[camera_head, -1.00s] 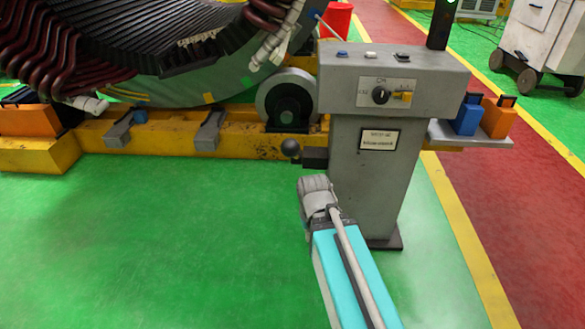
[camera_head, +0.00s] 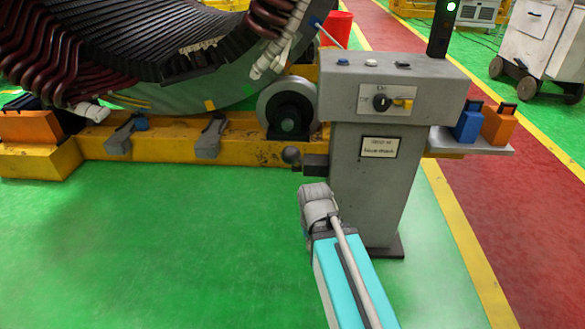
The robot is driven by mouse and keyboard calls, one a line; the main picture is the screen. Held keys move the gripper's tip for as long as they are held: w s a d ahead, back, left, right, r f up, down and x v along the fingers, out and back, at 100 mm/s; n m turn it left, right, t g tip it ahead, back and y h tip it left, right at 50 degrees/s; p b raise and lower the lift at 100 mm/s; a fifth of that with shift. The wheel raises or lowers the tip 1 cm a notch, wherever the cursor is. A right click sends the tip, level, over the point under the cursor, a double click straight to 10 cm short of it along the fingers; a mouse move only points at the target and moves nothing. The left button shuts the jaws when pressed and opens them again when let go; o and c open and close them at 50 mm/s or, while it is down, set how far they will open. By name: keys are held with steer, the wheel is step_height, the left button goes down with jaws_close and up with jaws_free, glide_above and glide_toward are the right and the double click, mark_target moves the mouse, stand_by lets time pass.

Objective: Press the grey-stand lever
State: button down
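The grey stand (camera_head: 368,195) stands right of centre, with a sloped control box (camera_head: 345,85) on top. Its lever sticks out to the left from the stand's side: a dark arm (camera_head: 316,163) ending in a dark round knob (camera_head: 291,155). My arm reaches up from the bottom edge as a teal link with a grey joint at its top end. That joint lies just below the lever in the picture, and a small gap shows between it and the knob. No gripper fingers show, so whether anything touches the lever cannot be told.
The large stator (camera_head: 190,90) rests over a yellow base rail (camera_head: 240,150) behind the lever, beside a grey roller (camera_head: 288,105). A side shelf (camera_head: 470,147) holds a blue (camera_head: 467,125) and an orange box (camera_head: 498,125). Green floor (camera_head: 180,240) at left is clear.

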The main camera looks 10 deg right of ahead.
step_height(320, 180, up, 63)
steer(key=p, duration=6.2)
steer(key=shift+p, duration=0.4)
steer(key=shift+f, duration=0.1)
